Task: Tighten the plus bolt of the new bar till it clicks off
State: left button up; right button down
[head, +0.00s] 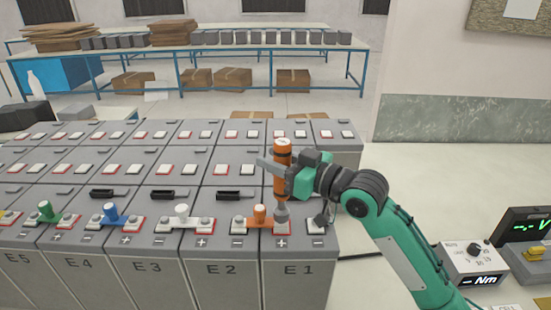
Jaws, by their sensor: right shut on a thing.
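My right gripper (296,174) is shut on an orange torque driver (282,156), held upright above cell E1 (298,275). The driver's grey socket end (282,211) is down at the plus terminal of E1, which has a red edge. The bolt under it is hidden, and I cannot tell how it is seated. A bar with an orange knob (259,214) spans from the minus terminal of E2 (222,275) to the plus terminal of E1. My left gripper is not in view.
Bars with white (181,210), blue (111,211) and green (46,209) knobs join the cells further left. A torque box (472,262) reading "Nm" and a voltage meter (527,228) stand at the right. Open white bench (430,170) lies behind my right arm.

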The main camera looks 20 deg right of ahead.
jog(key=shift+f, duration=0.35)
jog(key=shift+f+p, duration=0.35)
jog(key=shift+p, duration=0.4)
dwell(2.8)
jog(key=shift+f, duration=0.2)
dwell(0.4)
jog(key=shift+s+a+f, duration=0.1)
jog(key=shift+f, duration=0.15)
dwell(1.1)
